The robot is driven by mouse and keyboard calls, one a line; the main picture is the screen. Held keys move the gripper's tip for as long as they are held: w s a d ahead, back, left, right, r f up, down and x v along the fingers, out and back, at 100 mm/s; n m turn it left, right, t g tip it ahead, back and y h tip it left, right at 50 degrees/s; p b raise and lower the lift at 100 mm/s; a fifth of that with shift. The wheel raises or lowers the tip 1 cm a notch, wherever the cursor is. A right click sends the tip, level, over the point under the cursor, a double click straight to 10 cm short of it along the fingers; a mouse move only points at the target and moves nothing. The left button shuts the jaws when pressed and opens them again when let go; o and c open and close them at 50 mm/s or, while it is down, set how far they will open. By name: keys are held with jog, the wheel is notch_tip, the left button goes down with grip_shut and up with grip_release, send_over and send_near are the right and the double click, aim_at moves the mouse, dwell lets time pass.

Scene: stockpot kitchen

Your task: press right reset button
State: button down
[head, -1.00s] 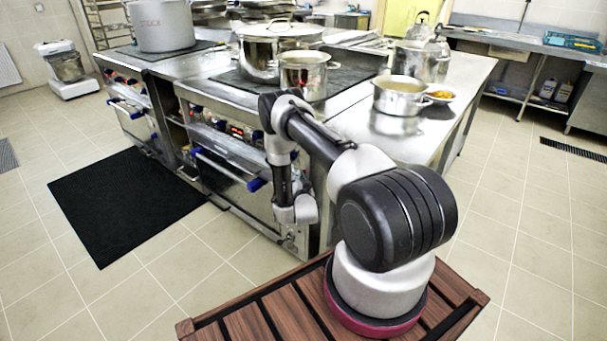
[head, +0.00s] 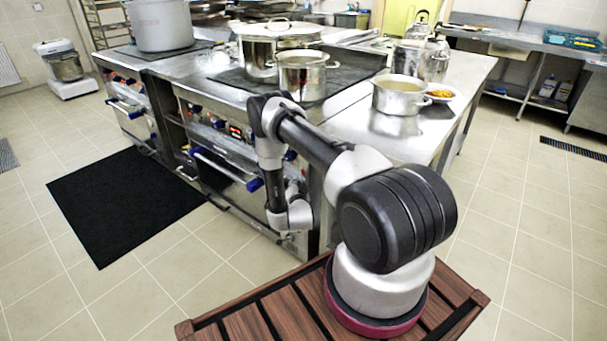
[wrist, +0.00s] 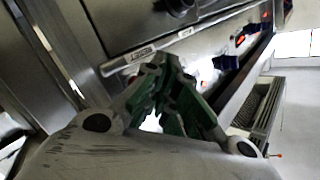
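The stove's control panel (head: 215,122) faces left in the head view, with dark knobs and a small red lit spot (head: 236,131). No reset button can be told apart there. In the wrist view, my gripper (wrist: 168,66) points at the panel, its green-padded fingers converging and their tips looking together, with nothing seen between them. Red lit spots (wrist: 240,40) and dark knobs (wrist: 226,62) show to the right of the fingertips. Another bright spot lies partly hidden behind the right finger. In the head view my gripper is hidden by my arm and the stove side.
A blue-ended oven handle (head: 225,168) runs below the panel. Pots (head: 302,75) stand on the stove top, and an open pot (head: 398,95) and a small bowl (head: 439,93) stand on the counter. A black mat (head: 125,205) lies on clear floor.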

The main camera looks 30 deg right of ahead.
jog(key=shift+s+a, duration=0.2)
jog(key=shift+a, duration=0.4)
jog(key=shift+s+a, duration=0.15)
jog(key=shift+a, duration=0.45)
